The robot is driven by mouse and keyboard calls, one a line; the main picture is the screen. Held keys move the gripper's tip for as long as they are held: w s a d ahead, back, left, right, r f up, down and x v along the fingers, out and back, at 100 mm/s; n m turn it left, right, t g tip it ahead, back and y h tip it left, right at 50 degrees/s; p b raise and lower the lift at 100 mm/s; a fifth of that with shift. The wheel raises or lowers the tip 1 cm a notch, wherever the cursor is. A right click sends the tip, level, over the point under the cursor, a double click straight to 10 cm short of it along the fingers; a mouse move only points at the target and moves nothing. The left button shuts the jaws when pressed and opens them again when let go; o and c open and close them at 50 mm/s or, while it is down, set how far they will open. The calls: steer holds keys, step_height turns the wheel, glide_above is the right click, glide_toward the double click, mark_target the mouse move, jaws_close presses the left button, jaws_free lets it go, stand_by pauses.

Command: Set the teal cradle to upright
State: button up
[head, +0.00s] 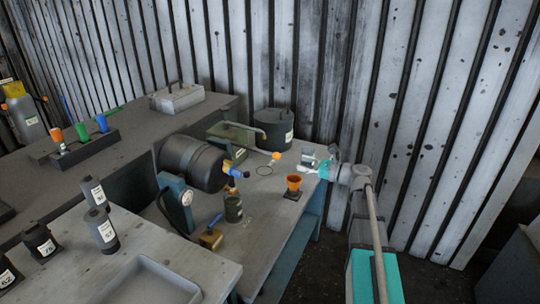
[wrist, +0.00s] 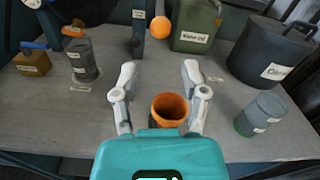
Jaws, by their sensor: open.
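An orange cup (wrist: 170,108) shows between my finger bases. A dark lidded pot (wrist: 275,55) and a green can (wrist: 196,25) stand behind. An orange ball (wrist: 161,27), a grey canister (wrist: 82,60) and an orange-brown block (wrist: 33,62) are farther left. Bare bench lies between.

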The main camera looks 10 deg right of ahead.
mark_target(272, 155)
steer(key=x, duration=1.3)
steer(key=shift+w+a, duration=0.25)
